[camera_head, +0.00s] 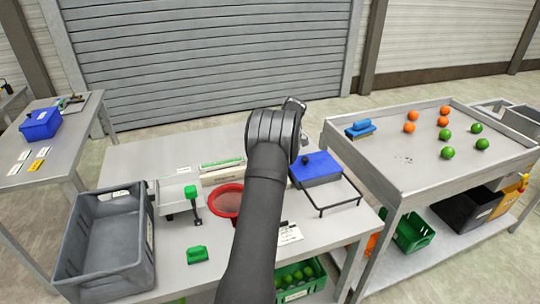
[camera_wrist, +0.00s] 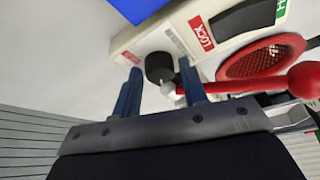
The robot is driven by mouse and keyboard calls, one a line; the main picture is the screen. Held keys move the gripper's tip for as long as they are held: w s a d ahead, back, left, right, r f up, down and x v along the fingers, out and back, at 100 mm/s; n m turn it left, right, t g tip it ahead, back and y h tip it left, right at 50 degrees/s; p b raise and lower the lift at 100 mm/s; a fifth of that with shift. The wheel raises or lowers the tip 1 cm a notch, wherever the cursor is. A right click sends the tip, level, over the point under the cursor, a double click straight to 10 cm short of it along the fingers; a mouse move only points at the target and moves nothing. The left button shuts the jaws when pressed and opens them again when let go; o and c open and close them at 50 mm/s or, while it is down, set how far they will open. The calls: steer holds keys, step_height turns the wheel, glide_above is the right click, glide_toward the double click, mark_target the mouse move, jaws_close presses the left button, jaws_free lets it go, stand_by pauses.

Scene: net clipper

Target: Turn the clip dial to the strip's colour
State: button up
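My gripper (camera_wrist: 159,69) shows in the wrist view with two blue fingers apart. Between and just beyond the fingertips is a round black dial (camera_wrist: 157,66) with a small pale piece at its lower right. I cannot tell whether the fingers touch it. The dial is on a cream panel (camera_wrist: 145,40) with red labels, one reading LOCK (camera_wrist: 201,32), and a green label (camera_wrist: 282,9) at the right. I cannot tell which mark is the strip. In the head view my arm hides the dial and the gripper.
A red lever with a ball end (camera_wrist: 305,80) crosses right of the fingers, near a red-rimmed net funnel (camera_wrist: 262,57). In the head view, a blue-topped box (camera_head: 317,167) is right of my arm. A grey crate (camera_head: 105,245) and a green block (camera_head: 197,254) are left.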

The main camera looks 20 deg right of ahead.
steer(key=shift+o, duration=0.9)
steer(key=v, duration=1.7)
steer(key=shift+r, duration=0.2)
steer(key=shift+s, duration=0.1)
steer(key=x, duration=1.7)
steer(key=shift+f, duration=0.2)
steer(key=shift+a, duration=0.1)
